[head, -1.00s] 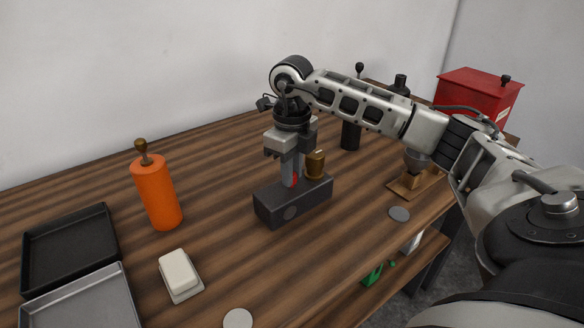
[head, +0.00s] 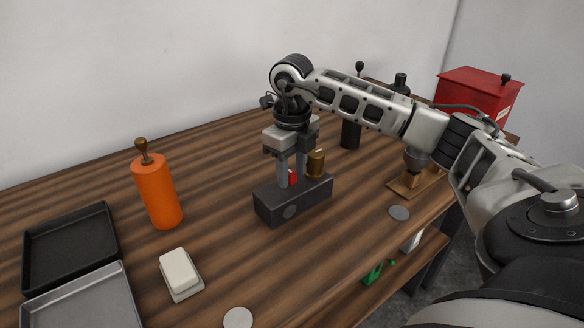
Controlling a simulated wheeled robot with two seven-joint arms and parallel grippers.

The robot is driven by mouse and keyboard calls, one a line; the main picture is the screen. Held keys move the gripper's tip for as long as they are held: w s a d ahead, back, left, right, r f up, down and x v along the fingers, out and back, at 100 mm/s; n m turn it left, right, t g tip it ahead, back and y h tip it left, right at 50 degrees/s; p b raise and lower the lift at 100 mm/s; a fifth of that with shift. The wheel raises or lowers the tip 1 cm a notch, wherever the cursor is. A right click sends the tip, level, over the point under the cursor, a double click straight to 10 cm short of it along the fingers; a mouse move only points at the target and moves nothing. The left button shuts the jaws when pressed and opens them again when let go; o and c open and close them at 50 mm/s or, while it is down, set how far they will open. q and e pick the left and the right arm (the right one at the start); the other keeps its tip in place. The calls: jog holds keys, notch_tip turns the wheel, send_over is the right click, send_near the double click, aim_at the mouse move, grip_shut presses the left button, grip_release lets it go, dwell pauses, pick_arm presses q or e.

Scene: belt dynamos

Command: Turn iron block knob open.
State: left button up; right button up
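The dark iron block (head: 292,202) sits on the wooden table, with a round grey disc on its front face. A small red knob (head: 293,178) is on top of it, partly hidden by the fingers. My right gripper (head: 292,180) points straight down over the block, its two grey fingers apart on either side of the knob. A narrow gap shows between the fingers, with the knob's red in it; whether they touch it is hard to see. A brass cylinder (head: 316,164) stands at the block's right end, close to the right finger. My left gripper is not in view.
An orange bottle (head: 157,190), a white block on a dish (head: 179,270) and two trays (head: 72,252) are at the left. A dark cylinder (head: 351,135), a wooden stand (head: 418,184) and a red box (head: 479,97) are at the right.

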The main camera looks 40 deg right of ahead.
jog(key=shift+r, duration=0.1)
notch_tip(320, 180, up, 8)
jog(key=shift+r, duration=0.1)
notch_tip(320, 180, up, 4)
jog(key=r+p, duration=0.1)
jog(key=p, duration=0.1)
send_over(291, 173)
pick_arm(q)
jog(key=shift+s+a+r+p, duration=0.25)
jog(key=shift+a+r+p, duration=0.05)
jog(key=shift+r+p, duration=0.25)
pick_arm(e)
notch_tip(291, 173, up, 3)
jog(key=shift+s+f, duration=0.1)
jog(key=shift+f, duration=0.1)
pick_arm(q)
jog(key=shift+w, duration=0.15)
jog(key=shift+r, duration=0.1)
